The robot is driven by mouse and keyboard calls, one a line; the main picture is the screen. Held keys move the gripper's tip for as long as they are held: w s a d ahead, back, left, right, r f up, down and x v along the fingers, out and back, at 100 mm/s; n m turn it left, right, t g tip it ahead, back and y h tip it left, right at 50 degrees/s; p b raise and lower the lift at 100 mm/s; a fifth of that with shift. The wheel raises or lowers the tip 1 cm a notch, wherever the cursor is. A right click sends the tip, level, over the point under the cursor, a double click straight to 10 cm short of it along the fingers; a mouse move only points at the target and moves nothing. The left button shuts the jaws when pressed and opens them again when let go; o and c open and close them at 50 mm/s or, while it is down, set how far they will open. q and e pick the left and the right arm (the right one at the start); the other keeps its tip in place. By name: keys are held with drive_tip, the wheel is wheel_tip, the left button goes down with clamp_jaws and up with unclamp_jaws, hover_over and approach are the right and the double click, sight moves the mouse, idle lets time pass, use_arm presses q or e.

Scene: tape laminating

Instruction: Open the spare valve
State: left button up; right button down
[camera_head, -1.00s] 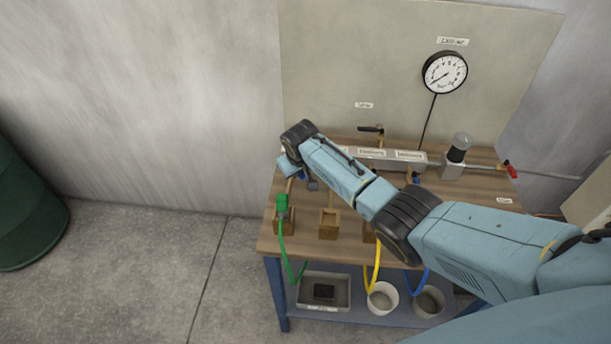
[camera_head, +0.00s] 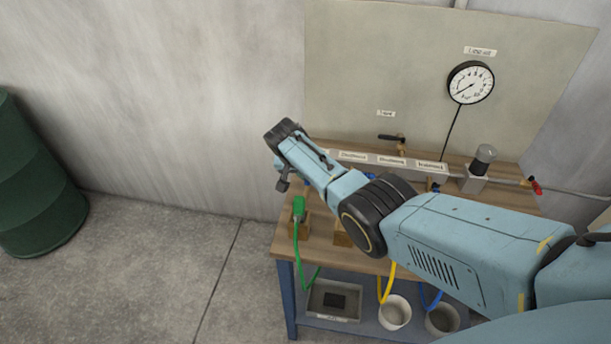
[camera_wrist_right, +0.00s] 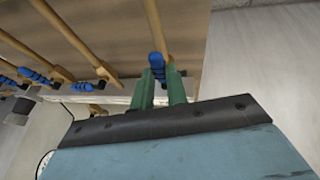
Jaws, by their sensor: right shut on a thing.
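A valve with a black lever (camera_head: 390,138) stands behind the manifold (camera_head: 392,161), under a small blurred label (camera_head: 386,113); its lever points left. My right arm reaches across the bench from the right. In the head view its own wrist hides its fingertips. In the right wrist view my right gripper (camera_wrist_right: 160,88) has green fingers, shut on a blue ribbed handle (camera_wrist_right: 157,65) beside a brass pipe. Several similar blue handles (camera_wrist_right: 35,77) sit on the row to the left. I cannot tell which valve the held handle belongs to. My left gripper is out of view.
The wooden bench (camera_head: 290,246) stands against a backboard (camera_head: 440,40) with a round gauge (camera_head: 470,82). A green connector (camera_head: 299,207) with a green hose is at the front left. A grey tray (camera_head: 318,311) and buckets (camera_head: 394,312) sit on the lower shelf. A red handle (camera_head: 536,186) is at the right.

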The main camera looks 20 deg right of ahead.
idle(0.4)
drive_tip(key=c, duration=1.4)
unclamp_jaws()
drive_tip(key=shift+a+r, duration=0.2)
drive_tip(key=shift+r, duration=0.2)
drive_tip(key=shift+p+v, duration=1.35)
drive_tip(key=shift+v, duration=4.9)
drive_tip(key=shift+a+f, duration=0.1)
